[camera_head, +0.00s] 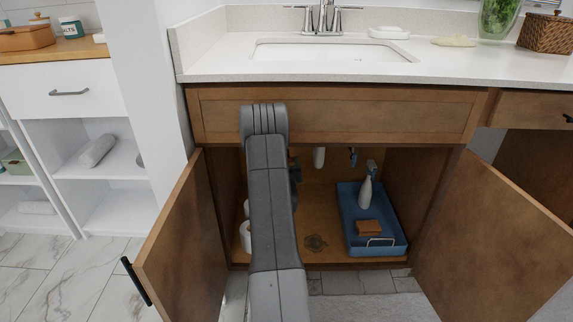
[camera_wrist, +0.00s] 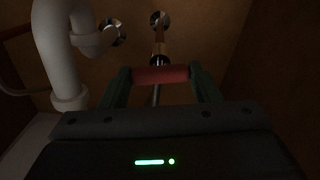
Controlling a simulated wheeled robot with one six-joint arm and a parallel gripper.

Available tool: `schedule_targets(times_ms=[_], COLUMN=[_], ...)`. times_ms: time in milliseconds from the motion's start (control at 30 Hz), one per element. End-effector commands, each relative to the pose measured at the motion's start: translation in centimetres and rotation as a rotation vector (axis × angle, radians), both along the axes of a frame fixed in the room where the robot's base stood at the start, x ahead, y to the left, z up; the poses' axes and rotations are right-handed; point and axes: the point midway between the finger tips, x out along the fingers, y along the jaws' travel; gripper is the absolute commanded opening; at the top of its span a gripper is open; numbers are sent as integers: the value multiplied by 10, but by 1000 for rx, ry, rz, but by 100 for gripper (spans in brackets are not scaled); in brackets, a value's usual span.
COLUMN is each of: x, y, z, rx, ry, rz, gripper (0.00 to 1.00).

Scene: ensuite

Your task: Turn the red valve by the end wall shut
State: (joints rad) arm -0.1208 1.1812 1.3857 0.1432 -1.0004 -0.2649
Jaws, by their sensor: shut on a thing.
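The red valve handle (camera_wrist: 160,75) shows in the wrist view as a short red bar lying crosswise. It sits on a metal stem in front of a round plate (camera_wrist: 159,20) on the back wall. My gripper (camera_wrist: 160,76) has one green finger at each end of the red bar and is shut on it. In the head view my grey arm reaches into the open cabinet under the sink. There the arm hides the valve and most of my gripper.
A white drain pipe (camera_wrist: 62,50) runs close on the left of the valve in the wrist view. The cabinet doors (camera_head: 183,250) and (camera_head: 490,240) stand open. A blue tray (camera_head: 352,222) with a spray bottle (camera_head: 366,192) sits at the cabinet's right; white rolls (camera_head: 245,236) stand left.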

Motion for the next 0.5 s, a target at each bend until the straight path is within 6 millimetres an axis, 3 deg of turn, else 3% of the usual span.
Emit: schedule_targets(times_ms=[300, 500], x=[0, 0], y=[0, 0], z=[0, 0], rx=[182, 205], ry=[-1, 0], rz=[-1, -1], gripper=[34, 34])
